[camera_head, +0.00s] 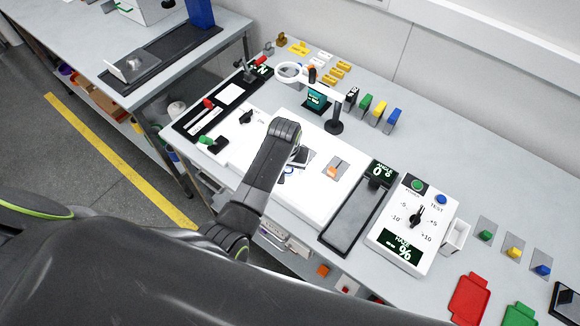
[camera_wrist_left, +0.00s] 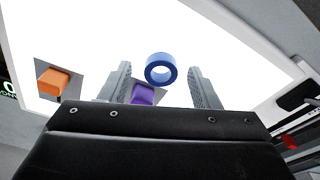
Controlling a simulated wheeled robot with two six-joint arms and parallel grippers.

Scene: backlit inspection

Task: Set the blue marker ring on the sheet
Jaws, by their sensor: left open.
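The blue marker ring (camera_wrist_left: 160,69) shows in the left wrist view with its hole facing the camera, against the bright white light panel (camera_wrist_left: 230,40). My left gripper (camera_wrist_left: 159,75) is open, with one finger on each side of the ring and a gap on both sides. I cannot tell how high the fingers are above the panel. In the head view my left arm (camera_head: 270,165) reaches over the white panel (camera_head: 318,208) and hides most of the ring and the fingers. My right gripper is not in view.
A purple block (camera_wrist_left: 143,94) on a grey square lies close to the left finger. An orange block (camera_wrist_left: 53,83) on another square lies further left. A magnifier ring on a stand (camera_head: 290,72) rises behind my arm. A dark tray (camera_head: 350,222) and a dial box (camera_head: 408,222) stand right.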

